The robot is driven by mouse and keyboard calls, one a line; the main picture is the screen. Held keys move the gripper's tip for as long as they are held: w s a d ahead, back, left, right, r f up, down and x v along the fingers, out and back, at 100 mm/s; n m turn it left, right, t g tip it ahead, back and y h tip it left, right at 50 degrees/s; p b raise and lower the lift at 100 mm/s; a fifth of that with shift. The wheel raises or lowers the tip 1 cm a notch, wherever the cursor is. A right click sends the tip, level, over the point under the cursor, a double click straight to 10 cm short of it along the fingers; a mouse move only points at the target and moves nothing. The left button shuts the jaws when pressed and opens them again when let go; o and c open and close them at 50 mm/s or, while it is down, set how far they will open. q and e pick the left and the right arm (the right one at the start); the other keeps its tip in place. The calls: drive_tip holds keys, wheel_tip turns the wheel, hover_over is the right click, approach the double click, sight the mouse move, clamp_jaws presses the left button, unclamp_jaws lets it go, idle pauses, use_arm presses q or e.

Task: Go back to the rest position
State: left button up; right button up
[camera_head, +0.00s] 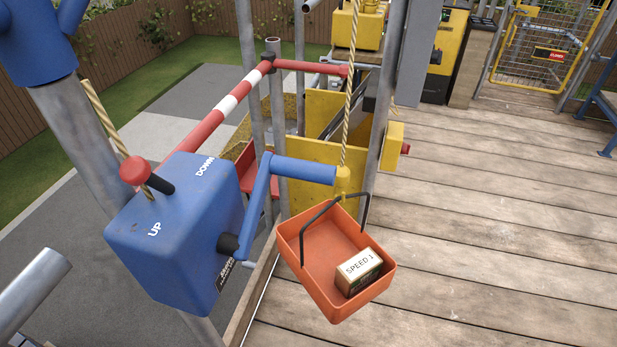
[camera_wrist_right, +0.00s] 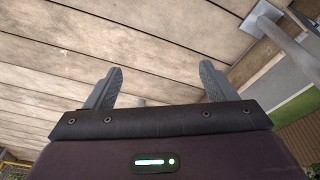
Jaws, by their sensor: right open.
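My right gripper (camera_wrist_right: 158,88) shows in the right wrist view with its two fingers wide apart. It is open and nothing is between the fingers. Wooden planks (camera_wrist_right: 150,40) lie beyond it. Neither of my grippers shows in the head view. There, an orange tray (camera_head: 322,245) hangs by a dark handle from a rope (camera_head: 350,100). A small box marked "SPEED 1" (camera_head: 360,270) lies in the tray.
A blue winch box (camera_head: 165,245) marked UP and DOWN has a blue crank (camera_head: 300,170) reaching over the tray. Metal poles and a red-white bar (camera_head: 227,104) stand around it. The wooden deck (camera_head: 480,220) at the right is mostly clear. A yellow gate (camera_head: 545,50) stands behind.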

drive_tip(key=s+d+f, duration=0.1)
drive_tip(key=s+f, duration=0.8)
drive_tip(key=s, duration=0.1)
drive_tip(key=s+d+f+g+p, duration=0.1)
drive_tip(key=s+d+f, duration=0.1)
drive_tip(key=s+f, duration=0.7)
drive_tip(key=shift+s+d+f, duration=0.15)
drive_tip(key=shift+s+d, duration=0.15)
drive_tip(key=shift+s, duration=0.35)
